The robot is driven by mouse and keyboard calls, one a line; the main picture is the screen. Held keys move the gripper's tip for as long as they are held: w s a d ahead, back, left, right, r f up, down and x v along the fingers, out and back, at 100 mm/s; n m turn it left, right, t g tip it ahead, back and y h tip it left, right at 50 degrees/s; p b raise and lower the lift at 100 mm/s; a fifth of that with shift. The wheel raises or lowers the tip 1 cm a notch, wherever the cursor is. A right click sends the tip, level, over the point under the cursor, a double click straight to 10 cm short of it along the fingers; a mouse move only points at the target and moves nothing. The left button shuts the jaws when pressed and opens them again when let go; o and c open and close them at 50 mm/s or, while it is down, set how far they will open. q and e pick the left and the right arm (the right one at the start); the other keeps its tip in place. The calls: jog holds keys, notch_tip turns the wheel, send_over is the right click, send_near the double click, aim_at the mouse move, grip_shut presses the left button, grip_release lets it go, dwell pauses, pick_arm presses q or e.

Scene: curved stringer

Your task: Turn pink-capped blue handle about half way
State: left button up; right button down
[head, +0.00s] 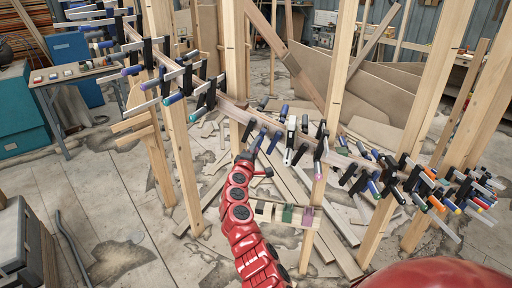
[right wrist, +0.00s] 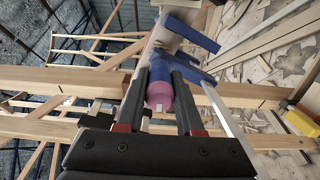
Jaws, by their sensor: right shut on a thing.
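The pink-capped blue handle (right wrist: 161,72) is in the middle of the right wrist view, with its pink end cap (right wrist: 158,98) facing the camera. My right gripper (right wrist: 160,82) is shut on this handle, one dark finger on each side of it. In the head view my right gripper (head: 254,150) is at the clamps on the curved stringer, near the centre; the handle's pink cap is not clear there. My left gripper is not in view.
Several clamps with blue, black and white handles (head: 290,140) crowd the stringer beside my right gripper. Upright wooden posts (head: 335,80) stand close by. Loose boards lie on the floor. A bench (head: 75,75) stands at the far left.

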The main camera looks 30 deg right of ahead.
jog(key=shift+f, duration=0.15)
jog(key=c, duration=0.5)
grip_release()
jog(key=shift+c, duration=0.2)
jog(key=b+v, duration=0.3)
jog(key=v, duration=1.4)
jog(key=shift+a+b, duration=0.2)
jog(key=shift+b, duration=0.1)
jog(key=shift+s, duration=0.1)
